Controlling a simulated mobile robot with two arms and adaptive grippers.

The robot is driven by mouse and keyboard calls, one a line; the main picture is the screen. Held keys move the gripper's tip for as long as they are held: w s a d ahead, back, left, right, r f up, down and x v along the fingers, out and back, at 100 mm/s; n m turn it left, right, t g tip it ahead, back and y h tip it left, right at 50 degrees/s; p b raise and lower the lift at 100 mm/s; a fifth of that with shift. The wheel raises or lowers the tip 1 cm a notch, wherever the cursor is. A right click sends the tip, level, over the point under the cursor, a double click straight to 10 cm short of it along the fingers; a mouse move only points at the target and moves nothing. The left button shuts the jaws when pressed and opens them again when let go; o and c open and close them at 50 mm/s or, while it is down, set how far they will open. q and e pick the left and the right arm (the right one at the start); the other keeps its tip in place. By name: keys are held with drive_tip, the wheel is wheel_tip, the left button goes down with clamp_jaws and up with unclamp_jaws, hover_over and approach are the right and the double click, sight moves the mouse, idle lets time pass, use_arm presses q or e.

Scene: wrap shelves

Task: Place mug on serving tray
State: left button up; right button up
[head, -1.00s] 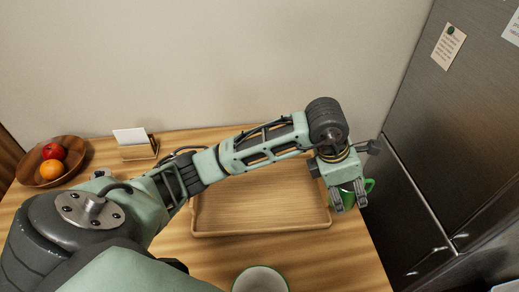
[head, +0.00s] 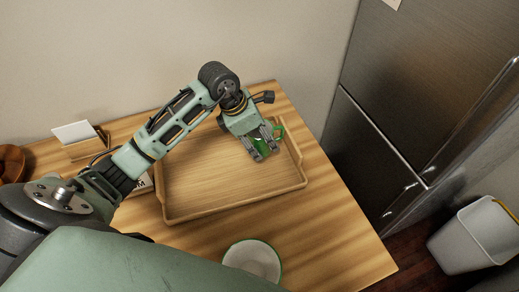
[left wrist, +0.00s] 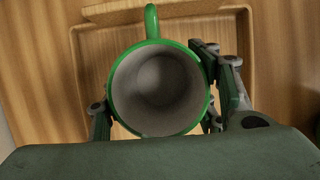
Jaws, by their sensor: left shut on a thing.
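The mug (head: 262,147) is green outside, with its handle on the right in the head view. In the left wrist view the mug (left wrist: 158,88) shows its pale inside, with the handle at the top. My left gripper (head: 265,151) is shut on it, with fingers on both sides. The wooden serving tray (head: 235,206) lies on the table. The mug appears over the right part of the tray, inside its rim in the picture; I cannot tell whether it touches the tray. The tray (left wrist: 88,75) also shows behind the mug in the wrist view. My right gripper is not in view.
A white bowl with a green rim (head: 252,261) stands in front of the tray. A card holder (head: 84,141) is at the back left, beside a wooden bowl (head: 11,162). A dark fridge (head: 405,90) and a white bin (head: 478,236) are to the right.

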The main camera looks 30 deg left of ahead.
use_arm(q)
wheel_tip(320, 180, down, 4)
drive_tip(key=b, duration=0.2)
drive_tip(key=shift+b, duration=0.3)
drive_tip(key=shift+r, duration=0.1)
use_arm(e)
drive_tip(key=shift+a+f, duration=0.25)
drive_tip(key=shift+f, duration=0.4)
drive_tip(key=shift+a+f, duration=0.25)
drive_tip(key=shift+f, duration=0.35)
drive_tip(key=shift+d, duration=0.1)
use_arm(q)
drive_tip(key=shift+f, duration=0.2)
drive_tip(key=o, duration=1.4)
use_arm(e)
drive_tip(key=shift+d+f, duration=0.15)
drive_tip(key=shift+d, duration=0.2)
use_arm(q)
drive_tip(key=shift+r+p, duration=0.3)
drive_tip(key=shift+r, duration=0.05)
drive_tip(key=b+v, duration=0.1)
drive_tip(key=v, duration=1)
drive_tip(key=shift+s+a+r, duration=0.1)
drive_tip(key=shift+r, duration=0.25)
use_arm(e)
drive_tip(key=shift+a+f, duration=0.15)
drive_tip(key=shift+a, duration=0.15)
